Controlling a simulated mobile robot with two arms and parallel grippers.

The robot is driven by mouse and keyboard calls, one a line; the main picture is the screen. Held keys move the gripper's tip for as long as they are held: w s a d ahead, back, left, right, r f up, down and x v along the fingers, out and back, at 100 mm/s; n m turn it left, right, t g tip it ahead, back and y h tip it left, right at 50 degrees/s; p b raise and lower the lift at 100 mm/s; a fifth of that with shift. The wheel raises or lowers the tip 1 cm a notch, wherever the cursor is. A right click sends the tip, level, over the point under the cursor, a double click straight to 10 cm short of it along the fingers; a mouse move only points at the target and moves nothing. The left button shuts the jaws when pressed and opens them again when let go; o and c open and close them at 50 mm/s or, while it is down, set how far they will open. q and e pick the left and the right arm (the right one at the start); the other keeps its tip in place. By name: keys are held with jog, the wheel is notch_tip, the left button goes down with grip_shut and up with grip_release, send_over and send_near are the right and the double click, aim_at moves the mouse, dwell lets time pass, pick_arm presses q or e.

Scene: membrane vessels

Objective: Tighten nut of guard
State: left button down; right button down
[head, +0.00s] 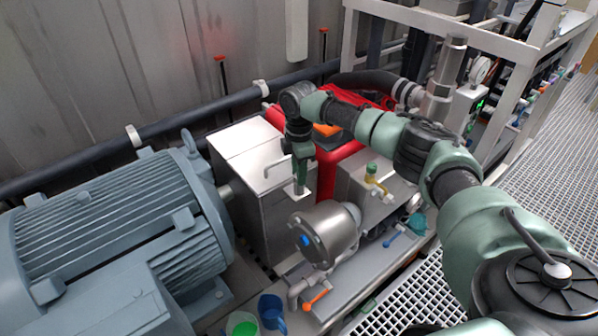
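The guard appears to be the grey metal box (243,147) between the large motor and the pump. A pale bent handle (275,163) stands at its right top edge. My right gripper (299,187) points down beside the guard's right side, just behind the round steel pump body (326,232). Its fingers are small and partly merge with the metal behind, so I cannot tell whether they are open or shut. I cannot make out the nut; it is too small or hidden by the gripper. My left gripper is out of view.
A large blue-grey motor (110,240) fills the left. A red machine part (334,165) is behind my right arm. An orange-handled valve (316,299), a blue cup (271,312) and a green-filled container (242,324) are at the front. White grating (545,140) lies right.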

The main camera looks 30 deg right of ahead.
jog(key=shift+r+m+p, duration=0.15)
jog(key=shift+m+p, duration=0.15)
jog(key=shift+p, duration=0.35)
jog(key=m+p, duration=0.5)
jog(key=p, duration=0.1)
jog(key=shift+r+m, duration=0.1)
jog(key=shift+m, duration=0.2)
jog(key=m+p, duration=0.3)
jog(key=m, duration=0.1)
jog(key=shift+p, duration=0.3)
jog(key=shift+m+p, duration=0.9)
jog(key=shift+m, duration=1)
jog(key=shift+w+m, duration=0.1)
jog(key=shift+m, duration=0.2)
jog(key=c, duration=1.1)
grip_release()
jog(key=shift+f, duration=0.2)
